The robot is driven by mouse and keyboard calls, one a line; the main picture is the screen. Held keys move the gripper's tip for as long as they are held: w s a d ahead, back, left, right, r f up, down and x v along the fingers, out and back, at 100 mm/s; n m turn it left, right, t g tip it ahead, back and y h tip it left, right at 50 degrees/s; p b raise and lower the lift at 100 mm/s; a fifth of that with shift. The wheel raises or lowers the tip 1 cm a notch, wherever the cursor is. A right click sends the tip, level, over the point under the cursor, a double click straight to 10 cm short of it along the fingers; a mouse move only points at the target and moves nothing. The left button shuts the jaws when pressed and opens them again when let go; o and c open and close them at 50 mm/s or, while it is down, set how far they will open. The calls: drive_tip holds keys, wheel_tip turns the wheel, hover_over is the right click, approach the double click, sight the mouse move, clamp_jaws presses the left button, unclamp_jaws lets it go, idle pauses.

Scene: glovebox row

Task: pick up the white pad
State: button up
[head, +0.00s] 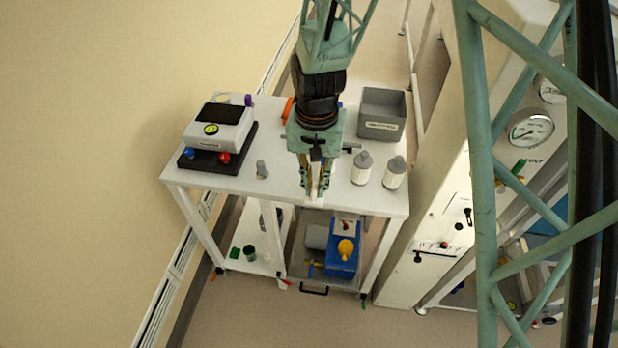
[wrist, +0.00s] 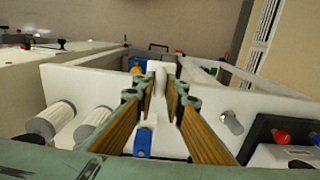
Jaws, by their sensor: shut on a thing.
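My gripper (head: 315,196) points down at the front edge of the white table. Its two wood-coloured fingers are shut on the white pad (wrist: 158,70), which shows between the fingertips in the wrist view. In the head view only a small pale part of the pad (head: 314,202) shows at the fingertips, against the white tabletop. I cannot tell whether the pad touches the table.
Two white ribbed cartridges (head: 361,168) and a grey bin (head: 382,114) stand to the right on the table (head: 235,186). A small grey cylinder (head: 262,170) and a balance-like device (head: 218,128) on a black base are to the left.

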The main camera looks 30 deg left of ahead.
drive_tip(key=shift+s+d, duration=0.3)
drive_tip(key=shift+d, duration=0.1)
drive_tip(key=shift+o, duration=0.5)
drive_tip(key=shift+w, duration=0.1)
drive_tip(key=shift+c, duration=0.5)
